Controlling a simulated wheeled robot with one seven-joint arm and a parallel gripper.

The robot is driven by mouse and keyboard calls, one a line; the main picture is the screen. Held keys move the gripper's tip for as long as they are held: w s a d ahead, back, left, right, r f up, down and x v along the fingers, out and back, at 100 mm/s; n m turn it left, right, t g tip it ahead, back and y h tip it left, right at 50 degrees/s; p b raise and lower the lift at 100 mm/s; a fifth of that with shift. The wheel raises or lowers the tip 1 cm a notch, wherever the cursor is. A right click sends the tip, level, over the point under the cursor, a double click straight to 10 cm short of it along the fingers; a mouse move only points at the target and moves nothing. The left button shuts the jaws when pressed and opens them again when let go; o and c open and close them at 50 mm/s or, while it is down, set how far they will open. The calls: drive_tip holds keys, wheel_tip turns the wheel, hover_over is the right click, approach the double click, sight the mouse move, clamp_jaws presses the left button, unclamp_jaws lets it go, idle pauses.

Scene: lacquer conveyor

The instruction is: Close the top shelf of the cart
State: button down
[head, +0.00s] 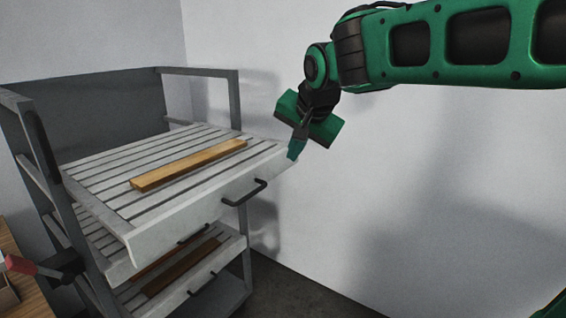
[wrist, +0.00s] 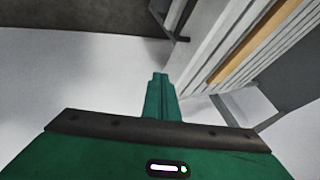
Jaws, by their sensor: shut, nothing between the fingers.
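The cart (head: 110,95) is a grey frame at the left of the head view. Its top shelf (head: 215,201) is a light slatted drawer with a black handle (head: 246,193) on its front, and it sticks out well past the lower shelves. My gripper (head: 293,151) is shut and empty at the right front corner of this shelf; I cannot tell whether it touches. In the wrist view the shut fingers (wrist: 160,82) point forward, with the slatted top shelf (wrist: 222,48) to their right.
A wooden strip (head: 190,165) lies on the top shelf and also shows in the wrist view (wrist: 252,44). Lower shelves (head: 205,277) with handles sit beneath. A wooden surface (head: 12,262) with a red-tipped object (head: 20,264) is at the far left. A bare wall (head: 440,200) stands behind.

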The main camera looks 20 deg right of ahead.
drive_tip(key=shift+w+a+f, duration=0.4)
drive_tip(key=shift+w+f, duration=0.9)
drive_tip(key=shift+w, duration=0.15)
drive_tip(key=shift+w+a+f, duration=0.4)
drive_tip(key=shift+w+f, duration=0.85)
drive_tip(key=shift+w, duration=0.2)
drive_tip(key=shift+w+a+f, duration=0.4)
drive_tip(key=shift+w+f, duration=0.9)
drive_tip(key=shift+w, duration=0.15)
drive_tip(key=shift+d, duration=0.1)
